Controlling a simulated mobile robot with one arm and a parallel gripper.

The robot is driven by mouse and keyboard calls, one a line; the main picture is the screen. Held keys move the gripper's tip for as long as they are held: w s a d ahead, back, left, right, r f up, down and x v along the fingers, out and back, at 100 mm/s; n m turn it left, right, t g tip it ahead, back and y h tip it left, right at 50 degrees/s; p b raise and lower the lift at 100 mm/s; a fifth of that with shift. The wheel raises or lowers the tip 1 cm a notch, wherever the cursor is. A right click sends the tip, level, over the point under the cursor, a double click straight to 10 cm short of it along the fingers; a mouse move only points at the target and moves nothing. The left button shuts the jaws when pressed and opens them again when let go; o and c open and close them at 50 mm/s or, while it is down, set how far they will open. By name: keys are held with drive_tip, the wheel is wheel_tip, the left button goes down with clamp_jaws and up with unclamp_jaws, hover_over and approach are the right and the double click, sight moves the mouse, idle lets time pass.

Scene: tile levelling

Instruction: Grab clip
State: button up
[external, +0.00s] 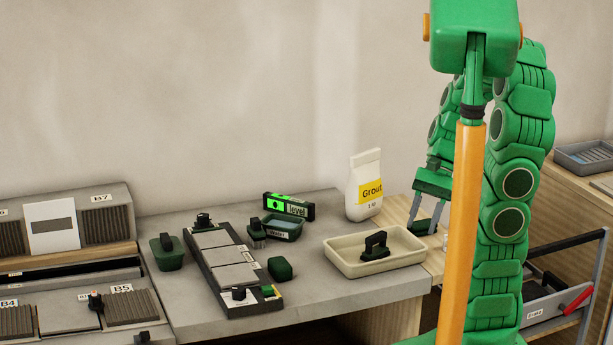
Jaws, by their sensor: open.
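My gripper (424,225) points down with its two grey fingers apart, over the wooden strip (434,262) at the right end of the grey table (200,310). No part is clearly labelled as a clip. A small pale piece (445,242) stands just right of the fingers, partly hidden by my arm; I cannot tell if it is a clip. Small black pieces sit at the far end (203,219) and near end (239,293) of a dark frame (222,270) holding grey tiles (225,254).
A beige tray (340,262) with a black-handled tool (376,246) lies left of my gripper.

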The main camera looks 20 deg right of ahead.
drive_tip(key=w+d+f+m+t+y, duration=0.3)
drive_tip(key=w+d+m+y, duration=0.2)
drive_tip(key=w+d+m, duration=0.3)
drive_tip(key=m+t+y, duration=0.3)
drive_tip(key=m+t, duration=0.2)
drive_tip(key=m, duration=0.3)
hover_over(444, 249)
drive_tip(key=d, duration=0.3)
drive_tip(key=shift+s+a+f, duration=0.1)
drive_tip(key=shift+s+f, duration=0.05)
drive_tip(key=shift+f, duration=2.4)
drive_tip(key=shift+s+a+f, duration=0.1)
drive_tip(key=shift+s+f, duration=0.05)
drive_tip(key=shift+f, duration=2.4)
drive_tip(key=shift+d+f+h, duration=0.1)
drive_tip(key=shift+f+h, duration=0.2)
drive_tip(key=shift+f, duration=0.55)
drive_tip(key=shift+x, duration=1.55)
drive_tip(key=shift+c, duration=0.3)
clamp_jaws()
